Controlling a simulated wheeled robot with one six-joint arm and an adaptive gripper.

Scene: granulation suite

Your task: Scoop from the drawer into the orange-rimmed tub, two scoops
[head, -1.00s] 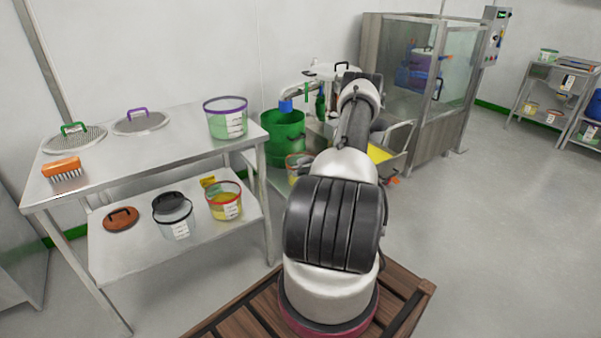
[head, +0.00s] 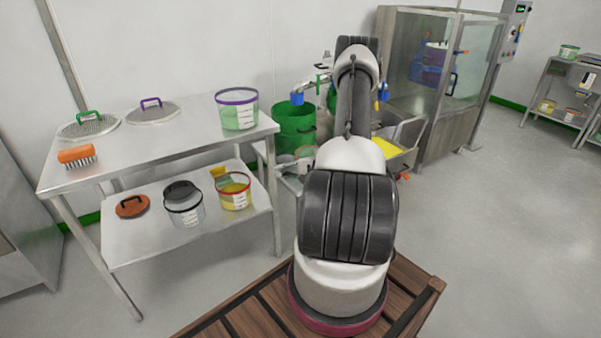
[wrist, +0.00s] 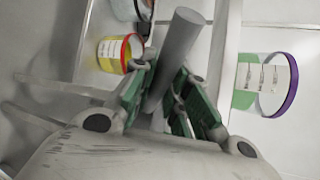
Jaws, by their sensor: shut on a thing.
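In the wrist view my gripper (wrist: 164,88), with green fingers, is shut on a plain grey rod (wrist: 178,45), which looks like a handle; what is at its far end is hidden. In the head view my arm hides the gripper. An open metal drawer (head: 406,162) with yellow material (head: 388,148) stands right of my arm, below the glazed cabinet. A small tub (head: 305,152) left of my arm is partly hidden; I cannot make out its rim colour now. A red-rimmed tub (head: 234,190) with yellow contents sits on the lower shelf and shows in the wrist view (wrist: 119,53).
A steel table (head: 150,150) on the left holds a purple-rimmed tub (head: 238,108), an orange brush (head: 76,155) and two mesh lids. A green bin (head: 294,128) stands behind.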

